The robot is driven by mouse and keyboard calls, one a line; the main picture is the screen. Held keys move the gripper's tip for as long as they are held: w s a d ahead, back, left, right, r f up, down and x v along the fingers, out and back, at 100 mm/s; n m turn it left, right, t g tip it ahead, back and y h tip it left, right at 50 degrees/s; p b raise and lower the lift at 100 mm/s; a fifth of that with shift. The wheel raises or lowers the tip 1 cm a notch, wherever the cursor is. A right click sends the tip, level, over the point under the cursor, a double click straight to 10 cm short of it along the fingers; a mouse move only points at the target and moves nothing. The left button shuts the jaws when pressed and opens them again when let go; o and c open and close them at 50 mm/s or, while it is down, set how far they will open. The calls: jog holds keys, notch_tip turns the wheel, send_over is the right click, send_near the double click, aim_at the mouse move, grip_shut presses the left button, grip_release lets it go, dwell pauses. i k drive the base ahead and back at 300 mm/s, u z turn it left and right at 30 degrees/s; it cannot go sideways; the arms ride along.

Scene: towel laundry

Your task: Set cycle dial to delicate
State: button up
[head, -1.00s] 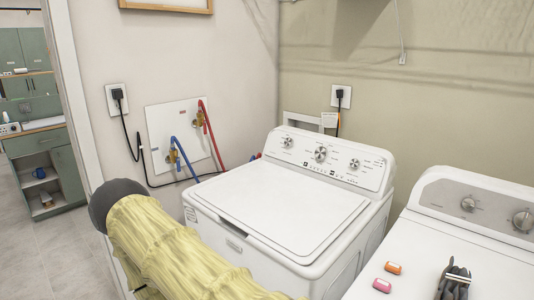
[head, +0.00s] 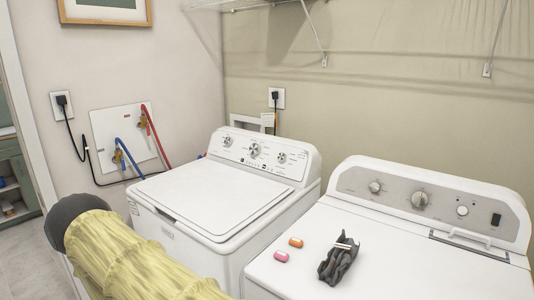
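The white washer (head: 213,197) stands in the middle of the view with its lid shut. The printed labels are too small to read, so I cannot tell any setting or which dial is the cycle dial. My yellow-sleeved arm with a dark round joint crosses the lower left. My gripper is out of view, and nothing shows touching a dial.
A pink item (head: 281,256), an orange item (head: 296,242) and a crumpled dark object (head: 338,261) lie on the dryer top. Red and blue hoses and a black cord run along the wall left of the washer. A wire shelf hangs above. A narrow gap separates the machines.

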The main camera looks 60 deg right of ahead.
aim_at(255, 149)
jog(key=u, duration=0.05)
jog(key=k, duration=0.05)
jog(key=z, duration=0.8)
